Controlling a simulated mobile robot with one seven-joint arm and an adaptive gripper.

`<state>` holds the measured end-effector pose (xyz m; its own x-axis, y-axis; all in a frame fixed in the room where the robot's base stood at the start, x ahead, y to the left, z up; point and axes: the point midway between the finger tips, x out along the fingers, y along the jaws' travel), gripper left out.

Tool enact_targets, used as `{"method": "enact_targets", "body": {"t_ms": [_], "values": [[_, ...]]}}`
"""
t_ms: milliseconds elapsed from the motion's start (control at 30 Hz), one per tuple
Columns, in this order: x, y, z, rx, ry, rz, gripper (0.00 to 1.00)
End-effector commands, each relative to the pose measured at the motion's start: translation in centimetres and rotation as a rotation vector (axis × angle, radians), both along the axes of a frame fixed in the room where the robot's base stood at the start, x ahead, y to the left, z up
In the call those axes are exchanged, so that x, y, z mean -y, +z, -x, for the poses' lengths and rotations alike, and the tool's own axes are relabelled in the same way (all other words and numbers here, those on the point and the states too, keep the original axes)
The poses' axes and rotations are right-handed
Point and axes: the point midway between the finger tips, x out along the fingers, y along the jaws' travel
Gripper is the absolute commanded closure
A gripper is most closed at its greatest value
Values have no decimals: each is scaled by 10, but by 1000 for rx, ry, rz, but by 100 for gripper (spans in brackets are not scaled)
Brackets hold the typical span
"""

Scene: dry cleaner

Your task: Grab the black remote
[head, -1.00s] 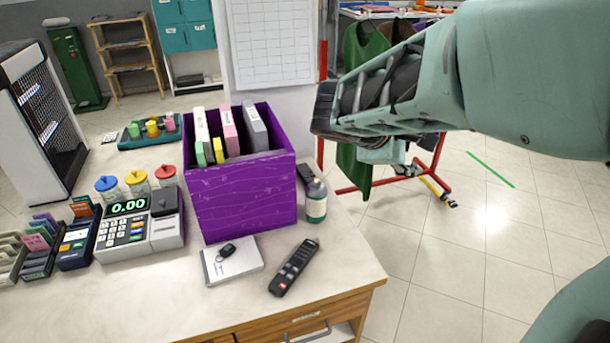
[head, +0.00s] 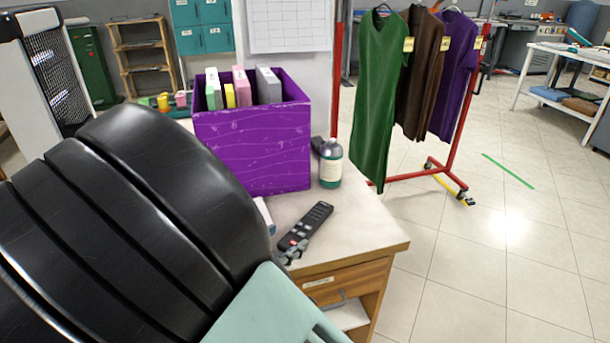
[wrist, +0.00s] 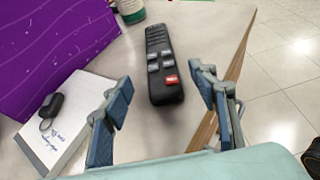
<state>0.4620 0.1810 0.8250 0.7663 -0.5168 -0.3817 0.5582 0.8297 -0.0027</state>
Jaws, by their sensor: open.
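The black remote (head: 306,225) lies on the counter near its front right edge, in front of the bottle. In the wrist view the remote (wrist: 161,62) lies between and ahead of my fingers, its red button end towards me. My gripper (wrist: 160,105) is open and empty, with one blue-padded finger on each side. In the head view my arm covers the lower left, and only a bit of my gripper (head: 291,252) shows at the near end of the remote. I cannot tell whether it touches the remote.
A white notepad (wrist: 62,125) with a black key fob (wrist: 51,105) lies left of the remote. The counter edge (wrist: 238,62) is close on the right.

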Motion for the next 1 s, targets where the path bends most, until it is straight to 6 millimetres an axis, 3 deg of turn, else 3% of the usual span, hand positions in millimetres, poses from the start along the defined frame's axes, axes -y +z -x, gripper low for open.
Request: {"method": "enact_targets", "body": {"t_ms": [600,867,1000], "values": [[40,-20,-56,1,-2,-3,46],[42,-20,-59,1,0,-3,46],[42,-20,-59,1,0,-3,60]]}}
